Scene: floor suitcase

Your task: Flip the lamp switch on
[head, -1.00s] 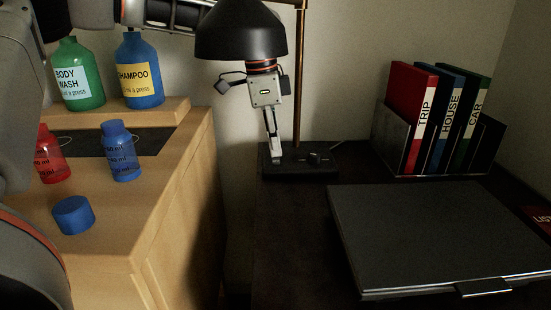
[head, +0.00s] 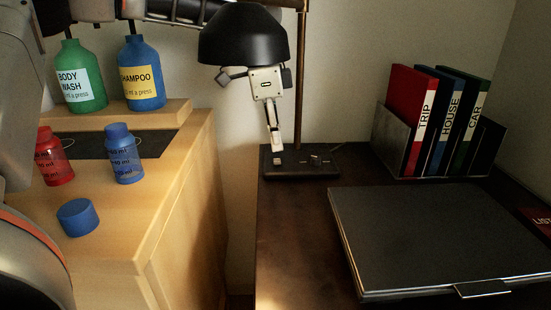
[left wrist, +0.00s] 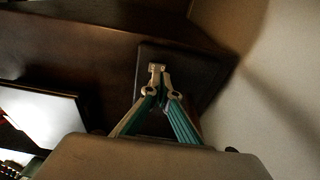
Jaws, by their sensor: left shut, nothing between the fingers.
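The desk lamp has a black shade (head: 243,38), a thin brown pole (head: 301,85) and a dark base (head: 300,173) at the back left of the dark desk. A small switch (head: 315,158) shows on top of the base, right of the pole; its exact position is too small to tell. My left gripper (head: 277,160) is shut and empty, pointing down at the left part of the base. In the left wrist view the closed fingertips (left wrist: 157,68) are over the dark base (left wrist: 190,58); contact cannot be told. My right gripper is not in view.
A closed grey laptop (head: 440,240) lies on the desk's right. A file holder (head: 392,135) with red, blue and green binders stands behind it. A wooden cabinet (head: 185,220) with bottles is at left. The desk's front left is clear.

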